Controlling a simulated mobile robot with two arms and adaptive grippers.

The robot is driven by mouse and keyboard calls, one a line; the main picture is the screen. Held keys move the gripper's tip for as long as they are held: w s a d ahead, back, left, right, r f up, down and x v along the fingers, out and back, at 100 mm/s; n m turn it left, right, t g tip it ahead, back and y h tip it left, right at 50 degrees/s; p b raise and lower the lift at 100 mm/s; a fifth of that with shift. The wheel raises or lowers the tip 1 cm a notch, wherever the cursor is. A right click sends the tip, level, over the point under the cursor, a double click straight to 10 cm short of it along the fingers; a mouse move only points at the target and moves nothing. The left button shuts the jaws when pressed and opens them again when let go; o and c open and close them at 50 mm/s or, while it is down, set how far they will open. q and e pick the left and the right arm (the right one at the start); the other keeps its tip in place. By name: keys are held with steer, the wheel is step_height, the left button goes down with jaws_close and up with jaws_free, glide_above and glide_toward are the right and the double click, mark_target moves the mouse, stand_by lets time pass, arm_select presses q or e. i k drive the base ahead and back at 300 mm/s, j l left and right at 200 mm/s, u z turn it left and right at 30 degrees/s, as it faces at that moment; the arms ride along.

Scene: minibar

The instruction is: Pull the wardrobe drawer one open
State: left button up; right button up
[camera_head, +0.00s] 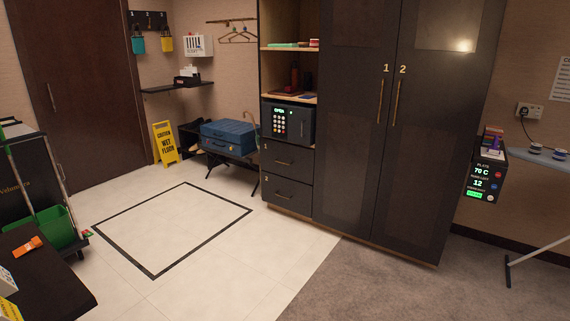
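The dark wardrobe (350,150) stands at the centre right. Drawer one (276,168), marked with a small 1, is in its lower left section, below the safe. It looks shut, its front flush, with a thin horizontal handle (284,163). Drawer two (277,199), marked 2, is directly under it and also looks shut. Two tall doors, marked 1 and 2, are shut to the right of the drawers. Neither of my grippers is in view.
A safe (308,122) reading OPEN sits above the drawers. A blue suitcase (228,135) rests on a rack to their left. A yellow wet-floor sign (165,143) stands farther left. The tiled floor (190,225) before the drawers is clear. A cart with a green bucket (45,226) is at left.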

mark_target(292, 162)
steer(key=i, duration=0.8)
steer(key=i+z, duration=0.1)
steer(key=i, duration=0.7)
steer(key=i+j+z, duration=0.1)
steer(key=i, duration=0.7)
steer(key=i+j, duration=0.25)
steer(key=i, duration=0.55)
